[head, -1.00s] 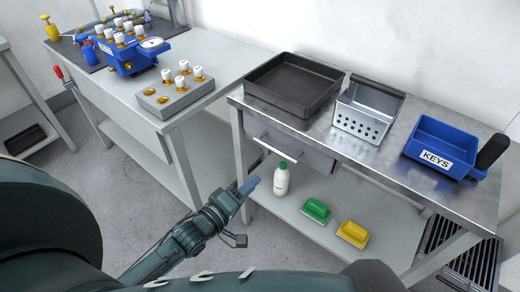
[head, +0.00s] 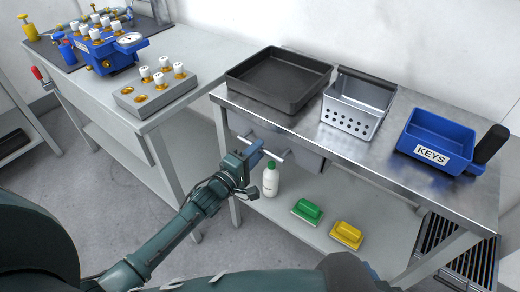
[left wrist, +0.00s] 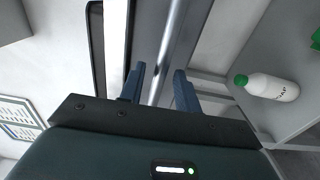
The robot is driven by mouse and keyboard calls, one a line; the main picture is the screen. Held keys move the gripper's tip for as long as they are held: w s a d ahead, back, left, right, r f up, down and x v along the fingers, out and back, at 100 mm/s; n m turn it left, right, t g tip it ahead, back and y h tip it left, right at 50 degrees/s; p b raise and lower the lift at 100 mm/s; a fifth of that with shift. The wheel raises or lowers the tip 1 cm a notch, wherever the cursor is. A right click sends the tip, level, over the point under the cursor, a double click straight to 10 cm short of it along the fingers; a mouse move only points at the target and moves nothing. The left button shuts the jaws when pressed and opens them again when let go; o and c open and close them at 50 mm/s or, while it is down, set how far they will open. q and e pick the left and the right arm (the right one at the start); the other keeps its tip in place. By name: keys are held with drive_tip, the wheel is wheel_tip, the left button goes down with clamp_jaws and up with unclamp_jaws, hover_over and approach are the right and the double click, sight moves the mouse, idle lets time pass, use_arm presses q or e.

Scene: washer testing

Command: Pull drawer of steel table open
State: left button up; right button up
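The steel table (head: 385,152) stands at the right in the head view. Its grey drawer (head: 306,160) hangs under the top at the left end and looks shut. A bar handle (head: 275,156) runs along the drawer front. My left gripper (head: 254,155) is at this handle, partly covering it. In the left wrist view, my left gripper's two blue fingers (left wrist: 160,88) are apart, with the handle bar (left wrist: 167,52) running between them. I see a gap beside the bar, so the fingers are not closed on it. My right gripper is not in view.
A black tray (head: 262,100), a metal basket (head: 352,122) and a blue KEYS bin (head: 432,155) are on top.

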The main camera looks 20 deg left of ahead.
use_arm(q)
drive_tip(key=shift+x, duration=1.05)
drive_tip(key=shift+s, duration=0.1)
clamp_jaws()
